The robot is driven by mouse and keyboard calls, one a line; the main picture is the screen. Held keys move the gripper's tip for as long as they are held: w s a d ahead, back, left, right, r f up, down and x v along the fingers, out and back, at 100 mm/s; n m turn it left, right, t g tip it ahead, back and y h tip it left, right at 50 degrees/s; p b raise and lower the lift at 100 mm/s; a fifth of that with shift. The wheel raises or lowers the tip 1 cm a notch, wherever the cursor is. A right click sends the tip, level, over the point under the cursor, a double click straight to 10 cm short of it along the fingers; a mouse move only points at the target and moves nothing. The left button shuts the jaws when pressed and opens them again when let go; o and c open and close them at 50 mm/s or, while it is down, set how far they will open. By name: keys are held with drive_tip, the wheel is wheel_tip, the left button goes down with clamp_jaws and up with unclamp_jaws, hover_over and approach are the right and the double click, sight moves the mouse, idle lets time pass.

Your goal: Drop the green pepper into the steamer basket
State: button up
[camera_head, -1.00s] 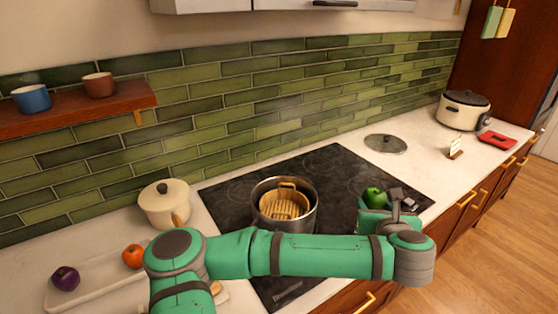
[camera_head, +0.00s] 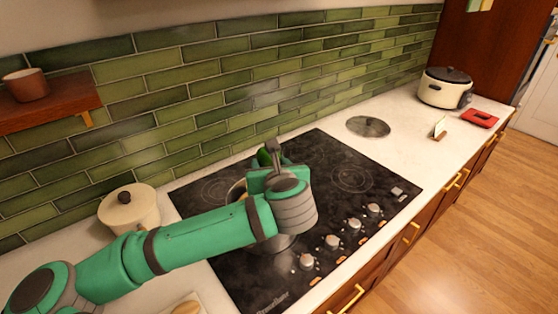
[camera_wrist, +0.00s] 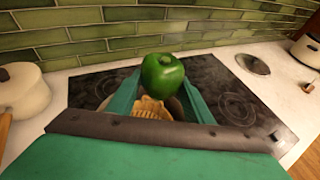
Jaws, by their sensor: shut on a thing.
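The green pepper (camera_wrist: 162,74) is held between the two fingers of my gripper (camera_wrist: 160,88) in the wrist view. In the head view only a sliver of the pepper (camera_head: 264,158) shows behind my gripper (camera_head: 272,160). The tan steamer basket (camera_wrist: 152,108) sits inside the metal pot (camera_head: 236,190) on the cooktop. In the wrist view the basket shows just below and behind the pepper, partly covered by the gripper. In the head view my arm hides the basket and most of the pot.
The black cooktop (camera_head: 350,176) has knobs along its front edge. A cream lidded pot (camera_head: 129,211) stands to the left. A lid (camera_head: 368,126) lies on the counter to the right, and a white cooker (camera_head: 443,90) stands farther right. A wooden shelf (camera_head: 45,106) juts out at upper left.

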drive_tip(key=f, duration=0.4)
drive_tip(key=shift+a+f, duration=0.1)
drive_tip(key=shift+a, duration=0.3)
drive_tip(key=shift+f, duration=0.85)
drive_tip(key=shift+d, duration=0.1)
drive_tip(key=o, duration=1.2)
